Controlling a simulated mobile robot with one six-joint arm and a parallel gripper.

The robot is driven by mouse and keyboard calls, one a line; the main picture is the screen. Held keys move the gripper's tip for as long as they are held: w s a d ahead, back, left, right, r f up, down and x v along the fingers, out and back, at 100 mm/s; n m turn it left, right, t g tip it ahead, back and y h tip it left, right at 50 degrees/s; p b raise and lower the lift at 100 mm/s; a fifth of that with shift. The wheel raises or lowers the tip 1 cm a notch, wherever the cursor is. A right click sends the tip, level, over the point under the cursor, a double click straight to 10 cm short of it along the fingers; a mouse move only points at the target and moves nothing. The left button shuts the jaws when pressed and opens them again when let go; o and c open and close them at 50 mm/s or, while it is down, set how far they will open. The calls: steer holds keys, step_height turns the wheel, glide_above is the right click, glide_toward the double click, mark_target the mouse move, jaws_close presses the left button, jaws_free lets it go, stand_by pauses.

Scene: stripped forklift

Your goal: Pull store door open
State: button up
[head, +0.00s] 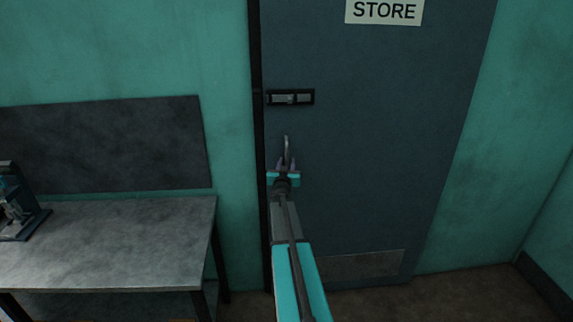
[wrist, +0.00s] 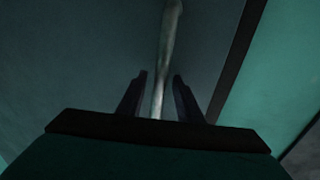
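The store door (head: 370,150) is a dark blue-grey panel with a "STORE" sign (head: 384,11) near its top. It looks shut in its dark frame. A pale metal pull handle (head: 287,146) stands upright near the door's left edge. My gripper (head: 285,164) is at the lower part of the handle. In the wrist view the handle (wrist: 169,40) runs down between the two dark fingers of my gripper (wrist: 159,77). A gap shows on both sides, so the fingers are open around the bar. The handle's lower end is hidden behind the gripper body.
A slide latch (head: 290,97) sits on the door above the handle. A grey workbench (head: 110,240) stands at the left, with a small machine (head: 16,207) on it. A dark board (head: 100,145) is on the green wall behind. Floor shows clear at the right.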

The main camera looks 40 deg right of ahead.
jaws_close()
steer(key=shift+a, duration=0.15)
steer(key=shift+s, duration=0.1)
